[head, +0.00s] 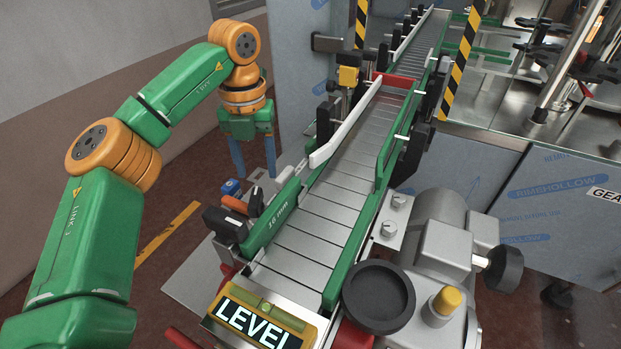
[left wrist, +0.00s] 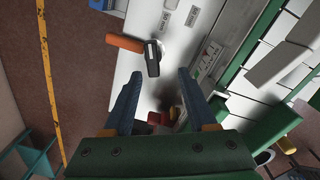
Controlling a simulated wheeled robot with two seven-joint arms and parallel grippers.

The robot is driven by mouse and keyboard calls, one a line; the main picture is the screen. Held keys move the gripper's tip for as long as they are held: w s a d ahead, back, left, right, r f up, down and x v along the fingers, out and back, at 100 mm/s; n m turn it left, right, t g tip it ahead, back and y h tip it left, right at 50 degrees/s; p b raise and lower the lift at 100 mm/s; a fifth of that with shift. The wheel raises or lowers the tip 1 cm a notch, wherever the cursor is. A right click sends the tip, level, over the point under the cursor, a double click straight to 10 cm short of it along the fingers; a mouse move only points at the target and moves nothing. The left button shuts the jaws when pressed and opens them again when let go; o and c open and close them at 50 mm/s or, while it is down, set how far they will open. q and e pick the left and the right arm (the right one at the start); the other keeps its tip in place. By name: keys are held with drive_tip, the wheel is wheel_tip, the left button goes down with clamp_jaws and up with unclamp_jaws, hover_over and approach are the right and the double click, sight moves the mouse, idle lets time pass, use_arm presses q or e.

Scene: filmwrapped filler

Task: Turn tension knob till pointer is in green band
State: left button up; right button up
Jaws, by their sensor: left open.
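My left gripper (head: 254,168) hangs fingers-down left of the conveyor. Its two blue fingers are apart and empty, and they also show in the left wrist view (left wrist: 159,78). A small red part (left wrist: 160,118) shows between the fingers, partly hidden. A black knob (head: 504,268) sits on the machine at the right, far from my gripper. I cannot tell which part is the tension knob. No pointer or green band can be made out clearly. My right gripper is not in view.
The slatted conveyor (head: 330,205) with green rails runs away through the middle. A LEVEL display (head: 258,322), a round black dish (head: 378,296) and a yellow-capped button (head: 446,301) are at the front. Striped posts (head: 461,62) stand behind. Floor is open at left.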

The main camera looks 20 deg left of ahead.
sight(254, 198)
use_arm(q)
drive_tip(key=f, duration=0.2)
drive_tip(key=s+a+f, duration=0.1)
drive_tip(key=f, duration=0.1)
drive_tip(key=a+f+p, duration=0.1)
drive_tip(key=f, duration=0.1)
drive_tip(key=shift+s+f, duration=0.1)
drive_tip(key=shift+s, duration=0.1)
drive_tip(key=shift+w+d+f, duration=0.1)
drive_tip(key=shift+d+f, duration=0.05)
drive_tip(key=shift+f, duration=0.2)
drive_tip(key=shift+w+d, duration=0.2)
drive_tip(key=shift+d, duration=0.1)
drive_tip(key=shift+s+a, duration=0.1)
clamp_jaws()
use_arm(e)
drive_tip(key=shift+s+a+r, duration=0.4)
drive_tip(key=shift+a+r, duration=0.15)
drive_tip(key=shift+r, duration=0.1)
